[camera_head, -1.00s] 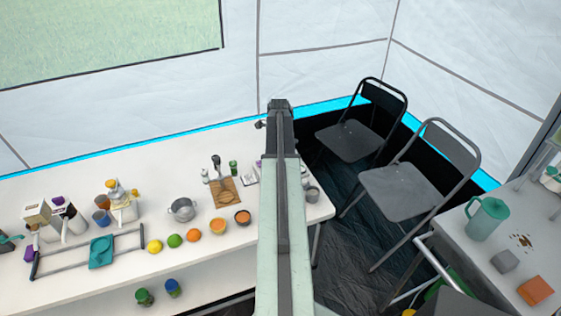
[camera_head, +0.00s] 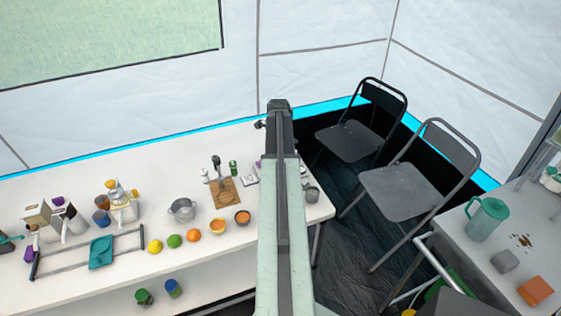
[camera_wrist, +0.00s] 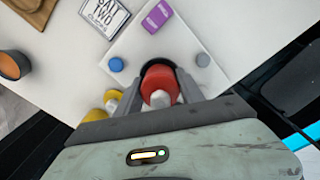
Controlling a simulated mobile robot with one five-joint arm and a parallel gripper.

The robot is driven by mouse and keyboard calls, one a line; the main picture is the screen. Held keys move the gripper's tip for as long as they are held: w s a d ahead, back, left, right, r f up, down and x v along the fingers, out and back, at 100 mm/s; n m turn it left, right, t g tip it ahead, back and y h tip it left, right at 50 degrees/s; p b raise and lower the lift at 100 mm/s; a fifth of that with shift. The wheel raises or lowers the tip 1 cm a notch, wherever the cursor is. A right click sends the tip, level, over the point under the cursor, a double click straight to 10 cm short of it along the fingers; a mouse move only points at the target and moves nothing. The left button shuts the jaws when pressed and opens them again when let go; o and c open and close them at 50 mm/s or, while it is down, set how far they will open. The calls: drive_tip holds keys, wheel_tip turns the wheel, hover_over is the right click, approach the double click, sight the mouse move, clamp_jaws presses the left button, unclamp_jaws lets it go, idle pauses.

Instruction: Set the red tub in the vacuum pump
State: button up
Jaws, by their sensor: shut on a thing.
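A red tub (camera_wrist: 160,76) with a pale end shows in the wrist view, between the two grey fingers of my gripper (camera_wrist: 158,82). The gripper is shut on it. Just beyond the tub is a dark round opening in a flat white unit (camera_wrist: 134,48) with a blue knob and a grey knob, which looks like the vacuum pump. The tub overlaps the opening's near part, and I cannot tell whether it is inside or above it. In the head view my arm hides the tub and the gripper.
A purple block (camera_wrist: 157,16) and a lettered card (camera_wrist: 104,14) lie near the unit. An orange-filled dark bowl (camera_wrist: 12,65) is at the left. The table's edge is near on the right. Folding chairs (camera_head: 402,190) stand right of the table.

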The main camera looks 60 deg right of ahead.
drive_tip(key=shift+r+p, duration=0.8)
drive_tip(key=shift+f+b, duration=0.7)
idle(0.9)
drive_tip(key=shift+r+p, duration=0.7)
drive_tip(key=shift+f+b, duration=0.9)
idle(0.4)
drive_tip(key=o, duration=0.7)
drive_tip(key=shift+r, duration=0.1)
